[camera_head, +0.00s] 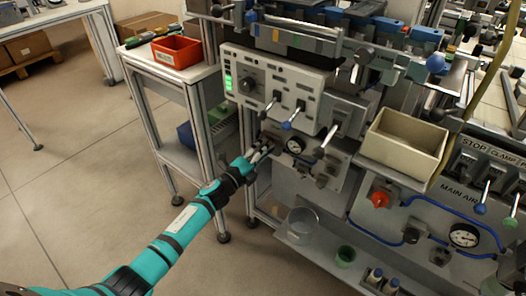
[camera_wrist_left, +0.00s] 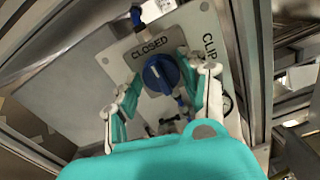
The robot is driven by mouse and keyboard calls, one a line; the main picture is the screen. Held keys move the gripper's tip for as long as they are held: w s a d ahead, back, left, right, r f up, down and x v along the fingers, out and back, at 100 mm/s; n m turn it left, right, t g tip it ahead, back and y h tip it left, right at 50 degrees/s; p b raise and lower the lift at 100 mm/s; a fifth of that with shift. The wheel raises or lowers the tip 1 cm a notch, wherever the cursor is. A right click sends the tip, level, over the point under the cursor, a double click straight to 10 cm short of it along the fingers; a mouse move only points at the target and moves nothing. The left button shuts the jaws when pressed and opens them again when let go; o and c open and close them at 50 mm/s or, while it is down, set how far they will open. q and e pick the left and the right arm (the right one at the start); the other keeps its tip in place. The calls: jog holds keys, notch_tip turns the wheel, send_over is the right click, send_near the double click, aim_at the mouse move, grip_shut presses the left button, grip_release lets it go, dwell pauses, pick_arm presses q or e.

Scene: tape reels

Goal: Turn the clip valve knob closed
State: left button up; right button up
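The clip valve knob (camera_wrist_left: 160,73) is a round blue knob on a pale panel (camera_wrist_left: 203,32) in the left wrist view. The word CLOSED is printed just above it, and the letters CLIP show to its right. The fingers of my left gripper (camera_wrist_left: 159,85) are spread, one on each side of the knob; whether they touch it I cannot tell. In the head view my left gripper (camera_head: 262,151) reaches the lower panel left of a round gauge, and the knob is hidden there. The knob's pointer direction is unclear. My right gripper is not in view.
A control box (camera_head: 268,85) with green lights and levers sits just above my left gripper. A gauge (camera_head: 296,145) is close at its right. A side cart with a red bin (camera_head: 177,52) stands left. A beige bin (camera_head: 403,142) is at right. Floor is free at lower left.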

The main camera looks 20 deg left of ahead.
pick_arm(q)
jog(key=o, duration=0.3)
jog(key=shift+s, duration=0.1)
jog(key=v, duration=1.2)
